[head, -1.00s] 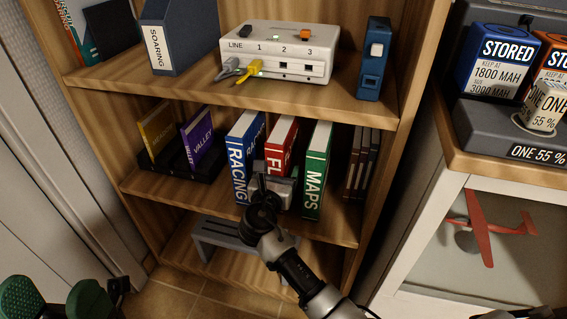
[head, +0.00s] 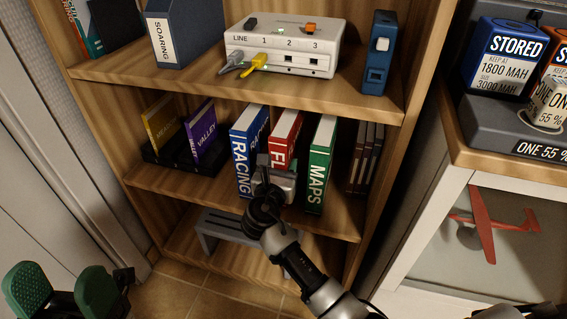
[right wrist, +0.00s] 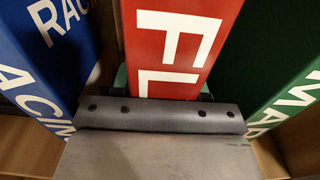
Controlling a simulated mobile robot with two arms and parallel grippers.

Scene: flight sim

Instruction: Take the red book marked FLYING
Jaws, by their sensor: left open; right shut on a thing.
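The red book (head: 286,125) stands upright on the middle shelf, between the blue RACING book (head: 243,150) and the green MAPS book (head: 320,165). Only the letters "FL" show on its spine; my right gripper (head: 275,176) hides the lower part. In the right wrist view the red book (right wrist: 175,50) rises straight behind the gripper's bar, and the gripper is shut on it. The fingertips are mostly hidden there. My left gripper (head: 64,294), with green pads, is open and empty at the lower left, well away from the shelf.
Purple VALLEY (head: 203,135) and yellow (head: 160,125) books stand left on the same shelf. Thin dark books (head: 366,155) stand to the right. A white box with cables (head: 283,50) is on the shelf above. A grey stool (head: 220,226) stands below.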

